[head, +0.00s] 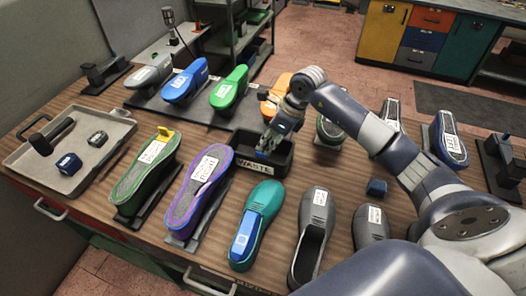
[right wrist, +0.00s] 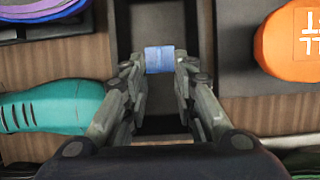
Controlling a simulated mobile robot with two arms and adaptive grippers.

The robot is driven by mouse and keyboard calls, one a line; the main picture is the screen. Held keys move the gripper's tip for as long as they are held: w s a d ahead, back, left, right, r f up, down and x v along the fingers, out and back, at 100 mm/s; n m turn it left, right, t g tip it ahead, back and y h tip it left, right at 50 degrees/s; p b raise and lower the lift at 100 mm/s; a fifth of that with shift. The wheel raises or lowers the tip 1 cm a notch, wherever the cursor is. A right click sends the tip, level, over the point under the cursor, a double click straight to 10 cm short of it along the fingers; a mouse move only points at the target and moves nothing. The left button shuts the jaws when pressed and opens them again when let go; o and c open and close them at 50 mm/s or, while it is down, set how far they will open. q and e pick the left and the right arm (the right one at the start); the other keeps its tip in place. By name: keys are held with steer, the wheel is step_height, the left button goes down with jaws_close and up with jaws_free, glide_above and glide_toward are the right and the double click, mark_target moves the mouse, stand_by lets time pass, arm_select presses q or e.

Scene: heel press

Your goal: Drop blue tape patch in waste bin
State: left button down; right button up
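The blue tape patch (right wrist: 159,60) is between the two fingertips of my right gripper (right wrist: 160,68), which look closed on its sides. In the head view my right gripper (head: 268,150) points down at the black waste bin (head: 246,168), labelled WASTE, with its tips at or just above the bin's opening. The patch shows there only as a small blue spot. In the right wrist view the dark bin (right wrist: 203,30) lies below the patch. I cannot tell the exact height of the tips over the bin floor. My left gripper is not in view.
A teal shoe form with a blue piece (head: 253,228) lies in front of the bin, and a purple one (head: 200,190) left of it. An orange form (head: 278,92) stands behind. A grey tray (head: 100,160) holds tools at the left. My right arm covers the right side.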

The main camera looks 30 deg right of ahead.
steer(key=b+v, duration=0.1)
steer(key=v, duration=0.5)
steer(key=shift+s+r, duration=0.2)
steer(key=shift+f, duration=0.1)
